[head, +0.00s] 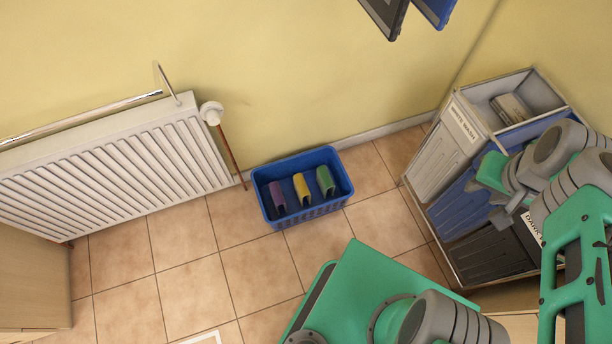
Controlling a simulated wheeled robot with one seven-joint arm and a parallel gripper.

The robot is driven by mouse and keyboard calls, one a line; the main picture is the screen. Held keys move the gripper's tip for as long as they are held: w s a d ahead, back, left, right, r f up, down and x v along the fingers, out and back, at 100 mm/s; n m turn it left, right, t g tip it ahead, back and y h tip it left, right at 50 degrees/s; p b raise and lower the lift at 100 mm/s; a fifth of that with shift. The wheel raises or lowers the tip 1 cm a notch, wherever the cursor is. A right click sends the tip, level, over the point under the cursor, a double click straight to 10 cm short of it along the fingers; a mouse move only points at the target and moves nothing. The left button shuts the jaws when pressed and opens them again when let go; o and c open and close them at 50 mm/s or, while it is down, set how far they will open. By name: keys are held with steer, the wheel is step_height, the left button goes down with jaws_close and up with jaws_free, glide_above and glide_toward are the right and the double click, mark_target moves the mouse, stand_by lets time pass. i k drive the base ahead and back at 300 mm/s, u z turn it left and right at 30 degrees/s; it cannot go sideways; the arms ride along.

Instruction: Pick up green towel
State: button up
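A green towel (325,181), folded into an arched shape, sits at the right end of a blue basket (316,213) on the tiled floor. A yellow towel (301,189) and a purple towel (278,196) stand beside it in the same basket. My gripper (503,214) is at the right, in front of the laundry bins and well away from the basket. It is small and partly hidden by my arm, so I cannot tell whether it is open or shut. The green towel is in full view from above.
A white radiator (110,165) with a rail is on the wall at left. Bare floor tiles (190,250) lie before the basket.

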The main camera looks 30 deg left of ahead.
mark_target(324, 178)
steer(key=u, duration=0.95)
steer(key=i, duration=0.85)
steer(key=u, duration=0.75)
